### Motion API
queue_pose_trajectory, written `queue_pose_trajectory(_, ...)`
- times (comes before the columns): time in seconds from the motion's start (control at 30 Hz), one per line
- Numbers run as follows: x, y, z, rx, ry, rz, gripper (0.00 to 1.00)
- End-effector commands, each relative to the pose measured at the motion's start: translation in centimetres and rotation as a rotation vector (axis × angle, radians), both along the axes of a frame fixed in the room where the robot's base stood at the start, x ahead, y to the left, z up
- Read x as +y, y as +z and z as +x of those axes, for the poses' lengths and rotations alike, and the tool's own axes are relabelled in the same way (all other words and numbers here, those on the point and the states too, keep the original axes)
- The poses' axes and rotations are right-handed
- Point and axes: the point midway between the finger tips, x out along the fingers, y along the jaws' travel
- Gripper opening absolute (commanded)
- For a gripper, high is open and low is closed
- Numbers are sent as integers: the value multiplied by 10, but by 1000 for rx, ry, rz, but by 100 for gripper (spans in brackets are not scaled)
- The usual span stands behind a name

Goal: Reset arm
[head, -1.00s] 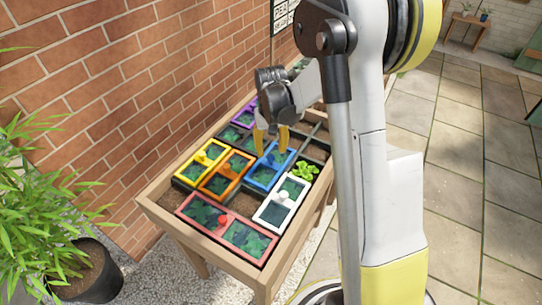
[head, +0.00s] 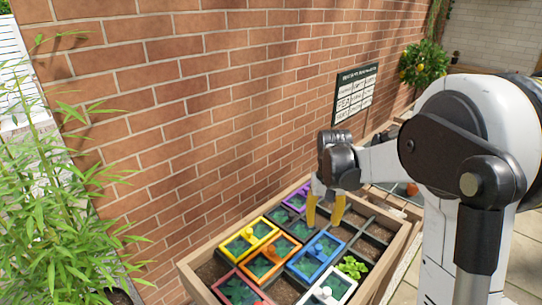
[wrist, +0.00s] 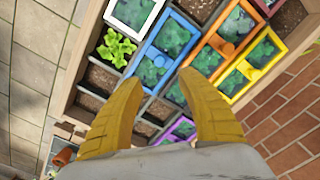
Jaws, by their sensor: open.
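My gripper (head: 325,212) is open and empty, with its yellow fingers pointing down above the wooden planter table (head: 408,238). In the wrist view the two fingers (wrist: 160,82) stand wide apart with nothing between them. Below them are framed compartments with knobs: a blue frame (head: 303,277), an orange frame (head: 256,274), a yellow frame (head: 231,258), a purple frame (head: 291,206), a white frame (head: 347,295) and a red frame (head: 228,277). A small green plant (head: 352,267) sits beside the blue frame; it also shows in the wrist view (wrist: 116,46).
A brick wall (head: 220,110) runs behind the table, with a lettered board (head: 354,93) on it. A leafy potted plant (head: 60,220) stands at the left. A fruiting bush (head: 424,65) is at the back. Bare soil cells (wrist: 98,78) show near my fingers.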

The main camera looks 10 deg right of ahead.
Motion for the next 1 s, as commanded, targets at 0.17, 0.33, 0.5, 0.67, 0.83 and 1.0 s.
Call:
queue_pose_trajectory(0.17, 9, 21, -13, -43, 15, -6, 45)
queue_pose_trajectory(0.33, 29, 61, -47, -149, 50, -23, 45)
queue_pose_trajectory(0.5, 48, 91, -88, -271, 88, -37, 45)
queue_pose_trajectory(0.67, 64, 107, -128, -385, 123, -47, 45)
queue_pose_trajectory(0.83, 77, 109, -166, -500, 157, -55, 45)
queue_pose_trajectory(1.0, 85, 105, -190, -582, 181, -59, 45)
